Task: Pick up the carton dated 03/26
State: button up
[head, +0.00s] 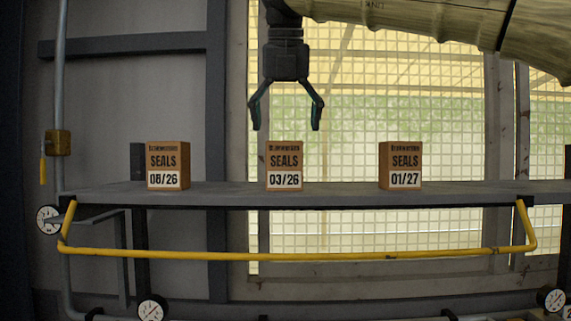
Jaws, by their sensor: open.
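The carton dated 03/26 (284,165) is a brown box marked SEALS, upright on the grey shelf (340,189) in the middle of the head view. My gripper (286,128) hangs above it, pointing down, with its two fingers spread and nothing between them. The fingertips appear a little higher than the carton's top, one to each side of it in the picture. I cannot tell the exact depth between them. A similar carton dated 08/26 (168,166) stands to the left, and one dated 01/27 (400,165) stands to the right.
A yellow rail (290,255) runs below the shelf's front. A dark block (137,161) stands behind the left carton. Pressure gauges (152,308) sit low down. A mesh window (370,120) lies behind. The shelf is clear between the cartons.

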aim_at(285, 144)
jog(key=shift+s+f+p, duration=0.2)
jog(key=shift+f+p, duration=0.15)
jog(key=shift+p, duration=0.2)
jog(key=p+x, duration=0.2)
jog(key=x, duration=0.2)
jog(key=shift+a+f, duration=0.1)
jog(key=shift+f, duration=0.05)
jog(key=shift+s, duration=0.1)
jog(key=shift+c, duration=0.3)
jog(key=c, duration=1.2)
